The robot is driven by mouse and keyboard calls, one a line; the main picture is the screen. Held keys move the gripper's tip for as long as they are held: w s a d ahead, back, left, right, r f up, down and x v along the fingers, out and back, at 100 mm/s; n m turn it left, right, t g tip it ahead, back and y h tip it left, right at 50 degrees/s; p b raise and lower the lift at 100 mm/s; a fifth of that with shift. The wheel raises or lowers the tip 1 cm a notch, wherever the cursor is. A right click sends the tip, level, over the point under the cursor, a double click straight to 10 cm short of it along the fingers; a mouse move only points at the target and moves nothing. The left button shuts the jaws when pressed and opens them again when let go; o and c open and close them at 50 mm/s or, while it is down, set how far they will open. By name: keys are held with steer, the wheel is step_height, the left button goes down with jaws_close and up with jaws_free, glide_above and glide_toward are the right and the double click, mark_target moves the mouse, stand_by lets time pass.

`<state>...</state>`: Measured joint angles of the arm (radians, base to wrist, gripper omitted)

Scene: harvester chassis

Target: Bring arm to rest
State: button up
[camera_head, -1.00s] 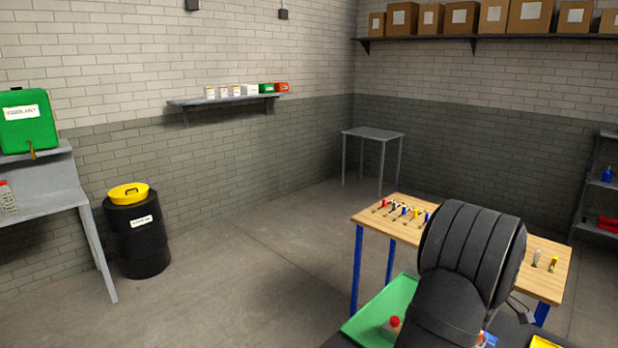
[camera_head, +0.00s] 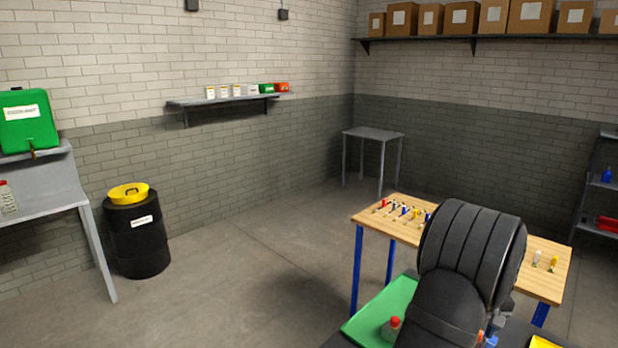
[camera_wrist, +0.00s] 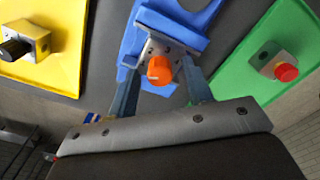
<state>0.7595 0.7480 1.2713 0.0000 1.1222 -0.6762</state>
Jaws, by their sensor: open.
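My gripper (camera_wrist: 160,78) shows in the wrist view with its two fingers apart. Between and beyond the fingers is a small grey box with an orange knob (camera_wrist: 159,70), on a blue tray (camera_wrist: 185,17). I cannot tell how far the fingers are from the box. In the head view my dark arm fills the lower right and hides most of the gripper.
A yellow tray (camera_wrist: 62,75) holds a black-knobbed box (camera_wrist: 28,42). A green tray (camera_head: 375,318) holds a red-topped box (camera_head: 391,329). A wooden table (camera_head: 395,228) with several small coloured items stands behind my arm.

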steer(key=m, duration=0.4)
steer(key=shift+m, duration=1.9)
steer(key=n, duration=0.9)
steer(key=shift+n, duration=0.4)
